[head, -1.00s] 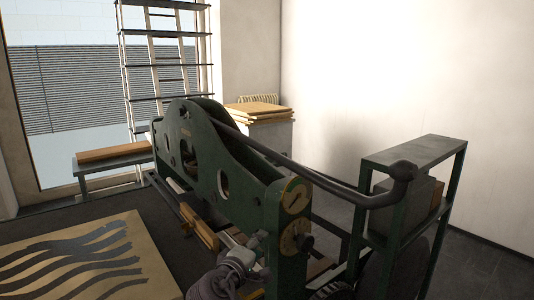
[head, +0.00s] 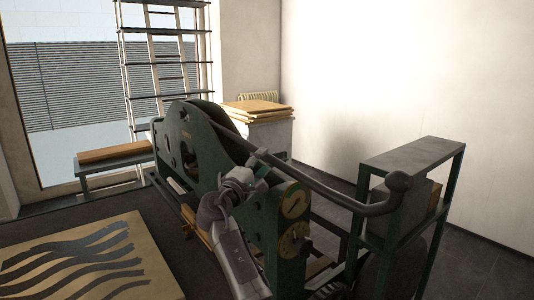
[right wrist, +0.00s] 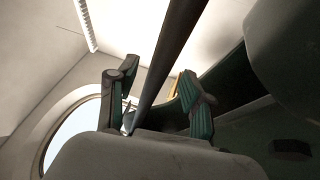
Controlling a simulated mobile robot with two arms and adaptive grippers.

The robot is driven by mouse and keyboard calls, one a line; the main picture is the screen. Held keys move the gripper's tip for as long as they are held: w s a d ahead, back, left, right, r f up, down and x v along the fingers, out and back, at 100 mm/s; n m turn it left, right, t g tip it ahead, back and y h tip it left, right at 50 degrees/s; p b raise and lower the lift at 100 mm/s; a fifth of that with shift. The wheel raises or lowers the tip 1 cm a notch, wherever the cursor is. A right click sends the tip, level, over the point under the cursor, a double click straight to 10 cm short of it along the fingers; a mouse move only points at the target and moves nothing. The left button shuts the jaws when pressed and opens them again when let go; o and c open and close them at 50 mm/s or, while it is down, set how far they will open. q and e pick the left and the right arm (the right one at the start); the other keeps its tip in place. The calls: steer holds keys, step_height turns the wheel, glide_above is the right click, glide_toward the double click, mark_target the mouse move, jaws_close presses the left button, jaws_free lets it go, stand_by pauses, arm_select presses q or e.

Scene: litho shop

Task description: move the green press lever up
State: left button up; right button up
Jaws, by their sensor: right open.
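The green press (head: 190,140) stands in the middle of the head view. Its lever, a long dark bar (head: 335,193), slopes from the press's upper side down to a rounded knob at the right. My right gripper (head: 264,164) is at the bar's near side, partway along it. In the right wrist view the bar (right wrist: 176,50) runs between the two green-padded fingers (right wrist: 157,105), which are apart. Whether a finger touches the bar cannot be told. My left gripper is not in view.
A green metal stand (head: 415,155) holding dark blocks is by the lever's knob end. A board with black wavy stripes (head: 75,262) lies at the lower left. A bench (head: 110,160) and shelf rack stand by the window. Stacked boards (head: 256,108) are behind the press.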

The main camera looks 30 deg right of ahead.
mark_target(265, 160)
steer(key=shift+x, duration=1.6)
jaws_close()
